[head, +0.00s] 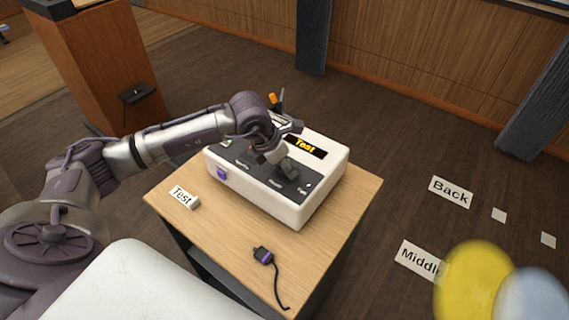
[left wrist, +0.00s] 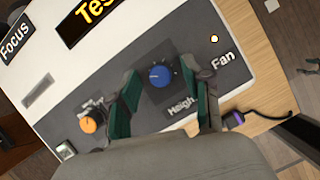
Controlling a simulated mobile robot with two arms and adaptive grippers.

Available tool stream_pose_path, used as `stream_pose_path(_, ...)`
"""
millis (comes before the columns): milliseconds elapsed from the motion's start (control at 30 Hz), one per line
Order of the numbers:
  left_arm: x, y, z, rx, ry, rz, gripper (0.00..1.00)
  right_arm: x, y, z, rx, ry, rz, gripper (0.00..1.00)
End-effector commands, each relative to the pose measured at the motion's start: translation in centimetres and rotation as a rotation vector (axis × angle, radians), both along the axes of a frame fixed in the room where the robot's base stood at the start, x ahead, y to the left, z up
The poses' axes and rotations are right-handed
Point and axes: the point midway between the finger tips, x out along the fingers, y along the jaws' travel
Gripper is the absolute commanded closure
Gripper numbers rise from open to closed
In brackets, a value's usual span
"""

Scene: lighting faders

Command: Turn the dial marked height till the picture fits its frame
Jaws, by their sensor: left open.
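A white control box (head: 300,209) with a dark top panel stands on a wooden table. In the left wrist view, a blue dial (left wrist: 160,76) sits beside the partly covered label "Heigh" (left wrist: 181,105). My left gripper (head: 277,162) is over the panel, and in the left wrist view its open fingers (left wrist: 160,70) lie on either side of the blue dial. Whether they touch it I cannot tell. In the head view the arm hides this dial. My right gripper is not in view. I see no picture or frame being adjusted.
An orange knob (left wrist: 89,124) is close to the left finger. A lit "Test" display (head: 306,147) is behind the gripper. Floor signs read "Back" (head: 451,192) and "Middle".

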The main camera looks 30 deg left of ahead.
Motion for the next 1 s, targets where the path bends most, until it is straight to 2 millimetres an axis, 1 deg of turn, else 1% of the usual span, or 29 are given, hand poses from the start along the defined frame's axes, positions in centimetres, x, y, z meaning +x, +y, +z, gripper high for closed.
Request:
stream_pose_path(167,-0.8,0.5,2.3,0.003,-0.005,0.000,0.51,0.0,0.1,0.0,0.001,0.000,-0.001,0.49)
stream_pose_path(400,-2.5,1.4,7.2,0.001,-0.006,0.001,0.51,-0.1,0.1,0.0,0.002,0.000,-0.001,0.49)
stream_pose_path(500,-3.1,1.7,8.8,0.001,-0.006,0.001,0.51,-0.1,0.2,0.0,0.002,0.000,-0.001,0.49)
stream_pose_path(600,-3.6,1.9,10.0,0.001,-0.004,0.001,0.51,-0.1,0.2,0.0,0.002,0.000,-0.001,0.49)
stream_pose_path(733,-3.9,2.1,10.8,0.001,-0.004,0.002,0.51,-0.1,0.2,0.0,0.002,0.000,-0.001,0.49)
stream_pose_path(1000,-4.0,2.1,10.9,0.000,-0.002,0.000,0.51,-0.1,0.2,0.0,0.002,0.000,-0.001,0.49)
